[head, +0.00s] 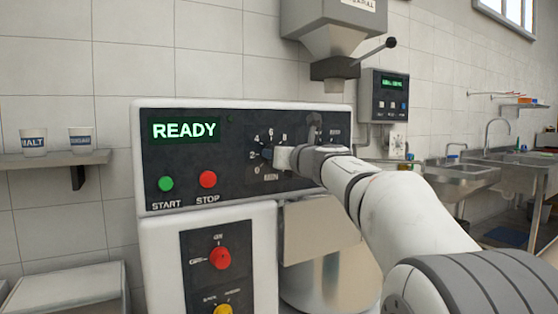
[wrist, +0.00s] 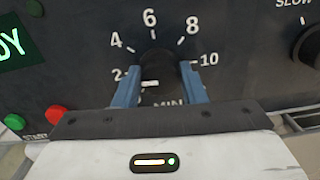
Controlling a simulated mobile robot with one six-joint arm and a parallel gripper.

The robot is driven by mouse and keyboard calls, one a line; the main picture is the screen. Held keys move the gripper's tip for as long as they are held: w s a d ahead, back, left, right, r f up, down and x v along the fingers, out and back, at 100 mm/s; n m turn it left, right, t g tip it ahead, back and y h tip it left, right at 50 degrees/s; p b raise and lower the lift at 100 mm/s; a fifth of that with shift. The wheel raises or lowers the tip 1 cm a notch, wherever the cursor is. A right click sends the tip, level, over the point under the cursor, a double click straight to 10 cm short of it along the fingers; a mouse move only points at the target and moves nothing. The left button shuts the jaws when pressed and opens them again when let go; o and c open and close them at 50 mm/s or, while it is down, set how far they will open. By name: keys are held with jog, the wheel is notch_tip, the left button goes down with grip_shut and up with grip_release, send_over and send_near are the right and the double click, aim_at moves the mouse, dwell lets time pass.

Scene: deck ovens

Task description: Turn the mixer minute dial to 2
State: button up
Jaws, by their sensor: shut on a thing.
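The mixer minute dial (wrist: 160,66) is a dark round knob on the black panel, ringed by white numbers from 2 to 10 and marked MIN. My gripper (wrist: 160,88) has its two blue fingers shut on the dial's left and right sides. A short white mark on the knob points left, toward the left finger, just below the level of the 2 (wrist: 117,73).
The panel display (head: 184,130) reads READY. A green START button (head: 166,184) and red STOP button (head: 208,179) sit left of the dial. A second knob (wrist: 309,46) marked SLOW is to the right. A red switch (head: 220,258) is below.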

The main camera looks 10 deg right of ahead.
jog(key=shift+n, duration=0.6)
jog(key=o, duration=1)
jog(key=v, duration=0.7)
jog(key=shift+s, duration=0.3)
